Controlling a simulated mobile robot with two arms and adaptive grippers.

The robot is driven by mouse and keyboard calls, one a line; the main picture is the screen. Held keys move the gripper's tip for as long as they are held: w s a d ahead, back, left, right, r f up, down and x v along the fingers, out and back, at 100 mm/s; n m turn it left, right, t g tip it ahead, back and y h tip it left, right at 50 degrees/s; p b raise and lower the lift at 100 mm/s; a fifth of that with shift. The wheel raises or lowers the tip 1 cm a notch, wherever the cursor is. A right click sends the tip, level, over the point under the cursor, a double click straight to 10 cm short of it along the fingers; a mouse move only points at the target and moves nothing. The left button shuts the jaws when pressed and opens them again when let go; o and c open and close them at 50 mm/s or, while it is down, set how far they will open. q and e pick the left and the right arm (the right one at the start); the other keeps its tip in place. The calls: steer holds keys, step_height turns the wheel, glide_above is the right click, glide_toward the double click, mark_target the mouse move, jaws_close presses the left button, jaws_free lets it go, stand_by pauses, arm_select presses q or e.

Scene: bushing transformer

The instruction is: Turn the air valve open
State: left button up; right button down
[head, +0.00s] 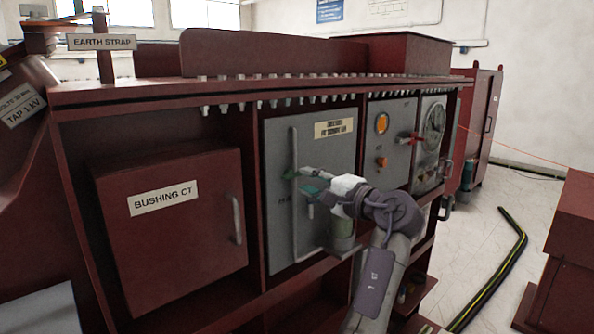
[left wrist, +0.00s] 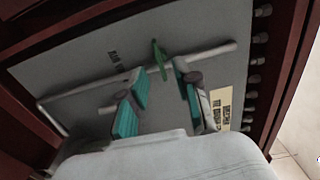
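The small green lever (head: 290,174), which looks like the air valve handle, is on the grey panel (head: 340,145) in the middle of the red cabinet. It also shows in the left wrist view (left wrist: 160,58), beside a small dark label. My left gripper (head: 305,182) is in front of this panel, close to the lever. In the left wrist view its teal-padded fingers (left wrist: 161,74) are apart, with nothing between the pads. The lever shows just beyond the fingertips, between them in the picture. Contact cannot be told. My right gripper is not in view.
A long vertical bar handle (head: 295,190) runs beside the lever; it crosses behind the fingers in the wrist view. The Bushing CT box (head: 175,250) is to the left. A panel with a red handle (head: 408,138) is to the right. Open floor (head: 475,235) lies further right.

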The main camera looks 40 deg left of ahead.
mark_target(292, 175)
arm_select(q)
steer(key=shift+w+a+p, duration=0.2)
steer(key=shift+a+p, duration=0.3)
steer(key=shift+a, duration=1.7)
jaws_close()
